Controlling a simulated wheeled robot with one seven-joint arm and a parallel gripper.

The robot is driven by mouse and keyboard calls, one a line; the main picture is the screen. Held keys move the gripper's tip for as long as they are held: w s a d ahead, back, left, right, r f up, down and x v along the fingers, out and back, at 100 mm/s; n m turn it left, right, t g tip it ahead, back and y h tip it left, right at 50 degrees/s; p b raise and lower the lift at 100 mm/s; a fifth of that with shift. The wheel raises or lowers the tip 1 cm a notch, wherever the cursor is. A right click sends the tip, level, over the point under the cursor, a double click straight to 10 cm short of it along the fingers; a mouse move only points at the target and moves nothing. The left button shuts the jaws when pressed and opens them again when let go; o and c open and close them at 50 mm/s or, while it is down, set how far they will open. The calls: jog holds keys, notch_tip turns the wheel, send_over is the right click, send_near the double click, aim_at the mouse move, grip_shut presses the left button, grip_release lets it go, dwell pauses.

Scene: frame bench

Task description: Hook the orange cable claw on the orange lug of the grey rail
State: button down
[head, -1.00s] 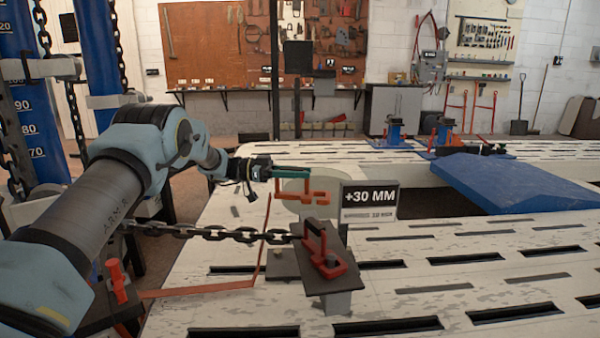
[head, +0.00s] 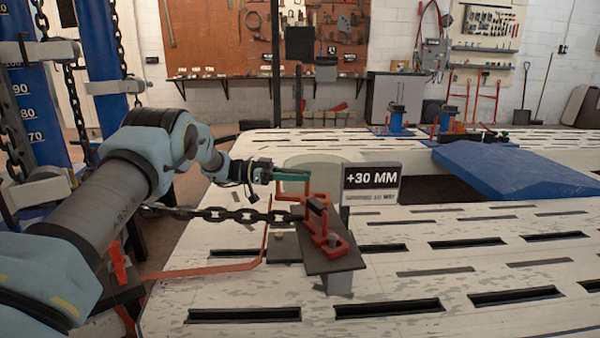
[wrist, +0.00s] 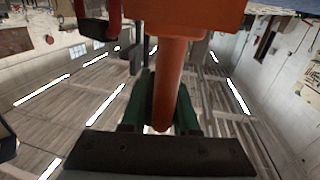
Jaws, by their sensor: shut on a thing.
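My gripper (head: 309,181), with green fingers, is shut on the orange cable claw (head: 288,197) in the head view. In the wrist view the claw's orange shaft (wrist: 168,80) stands between the fingers, with its wide block at the top. The red-orange lug (head: 333,243) sits on a tilted dark grey plate, the rail's end (head: 314,258), with a dark upright part on it. In the head view the claw overlaps the top of the lug. I cannot tell whether they touch.
A dark chain (head: 222,214) runs left from the lug. A "+30 MM" sign (head: 372,183) stands just right of the claw. An orange strip (head: 205,268) lies along the slotted white bench (head: 420,250). A blue ramp (head: 520,175) is at the right.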

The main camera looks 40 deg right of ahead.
aim_at(300, 195)
jog(key=shift+f+b, duration=0.85)
jog(key=shift+f, duration=1)
jog(key=c, duration=0.6)
grip_release()
jog(key=shift+f, duration=0.1)
jog(key=shift+f, duration=0.1)
jog(key=v, duration=1.1)
jog(key=shift+d, duration=0.1)
